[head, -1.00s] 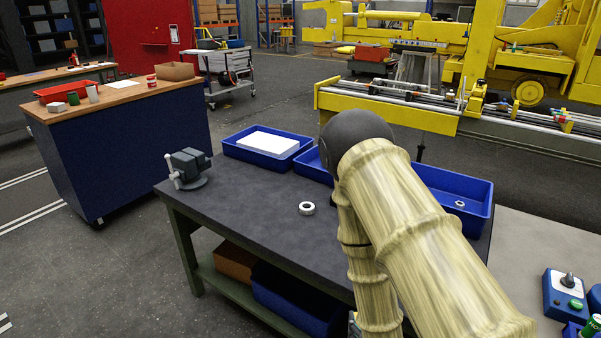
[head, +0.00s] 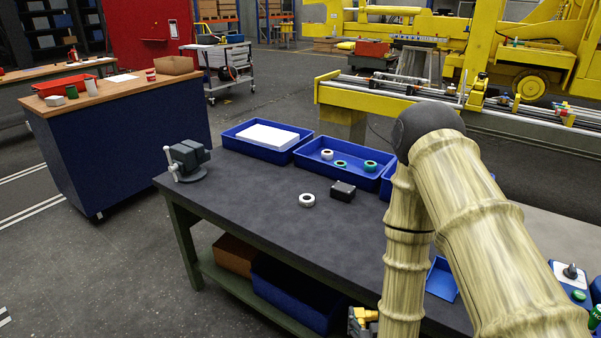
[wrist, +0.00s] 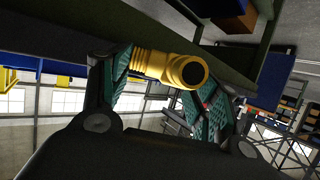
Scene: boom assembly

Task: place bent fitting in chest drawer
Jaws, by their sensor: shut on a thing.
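The bent fitting (wrist: 172,68) is a yellow elbow with a ribbed end and a dark open mouth, seen in the wrist view between the green-padded fingers. My gripper (wrist: 165,85) is shut on it. In the head view my gripper (head: 360,322) shows only in part at the bottom edge, beside the front of the workbench and below its top, with a bit of yellow at it. My arm hides much of the bench's right side. I cannot make out a chest drawer in either view.
The dark workbench (head: 250,212) holds a vise (head: 187,160), a white ring (head: 307,200), a black box (head: 342,191) and blue trays (head: 312,168). A blue bin (head: 290,298) sits on its lower shelf. A blue cabinet (head: 130,150) with a wooden top stands left. The floor between is clear.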

